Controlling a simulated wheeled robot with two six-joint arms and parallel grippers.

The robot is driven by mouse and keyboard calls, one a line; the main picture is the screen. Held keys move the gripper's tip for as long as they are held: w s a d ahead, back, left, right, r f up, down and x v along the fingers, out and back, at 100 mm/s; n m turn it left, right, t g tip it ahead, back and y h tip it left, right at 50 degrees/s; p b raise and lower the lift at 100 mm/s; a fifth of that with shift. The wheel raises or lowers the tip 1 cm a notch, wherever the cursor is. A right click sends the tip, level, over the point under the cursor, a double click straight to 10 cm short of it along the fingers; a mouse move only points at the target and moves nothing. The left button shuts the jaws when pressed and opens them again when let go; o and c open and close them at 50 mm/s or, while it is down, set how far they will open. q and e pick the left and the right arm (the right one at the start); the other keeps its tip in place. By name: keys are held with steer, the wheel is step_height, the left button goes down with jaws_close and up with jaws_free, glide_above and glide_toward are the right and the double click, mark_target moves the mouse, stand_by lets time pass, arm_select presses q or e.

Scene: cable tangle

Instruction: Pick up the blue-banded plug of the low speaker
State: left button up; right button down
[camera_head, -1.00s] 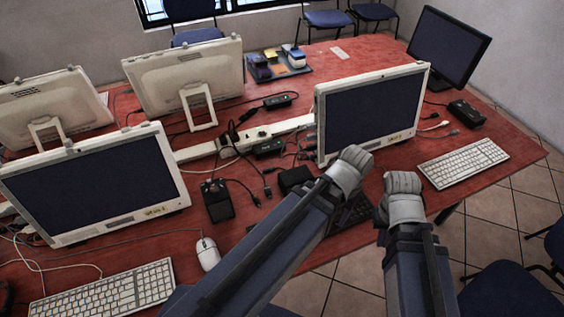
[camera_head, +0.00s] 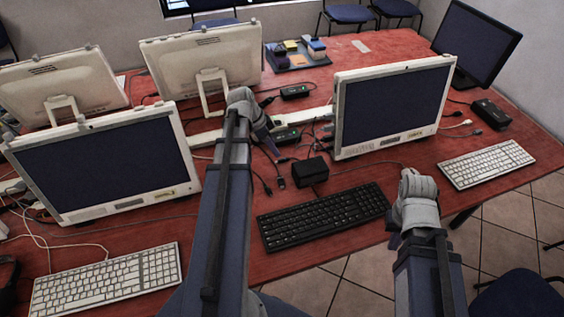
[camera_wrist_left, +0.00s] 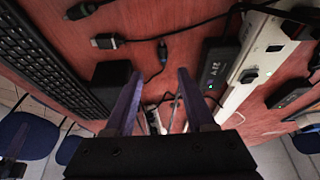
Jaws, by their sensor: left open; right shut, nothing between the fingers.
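A small black box, possibly the low speaker (camera_head: 309,172), sits behind the black keyboard; a black box also shows in the left wrist view (camera_wrist_left: 110,74). Dark cable ends lie on the red table; one plug (camera_wrist_left: 104,41) has a pale metal tip, another (camera_wrist_left: 163,52) is dark. My right gripper (camera_head: 410,174) is shut and empty near the table's front edge.
A white power strip (camera_head: 207,138) runs between the monitors, with a black adapter (camera_head: 286,136) beside it. A large monitor (camera_head: 392,107) stands to the right. The black keyboard (camera_head: 324,216) lies in front. Tangled cables cover the middle.

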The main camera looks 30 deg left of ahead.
mark_target(283, 159)
arm_select(q)
steer(key=shift+b+x, duration=1.1)
steer(key=shift+x, duration=0.05)
steer(key=b+x, duration=0.5)
steer(key=shift+w+a+f, duration=0.1)
steer(key=shift+w+f, duration=0.15)
steer(key=shift+w, duration=0.05)
steer(key=shift+r, duration=0.1)
jaws_close()
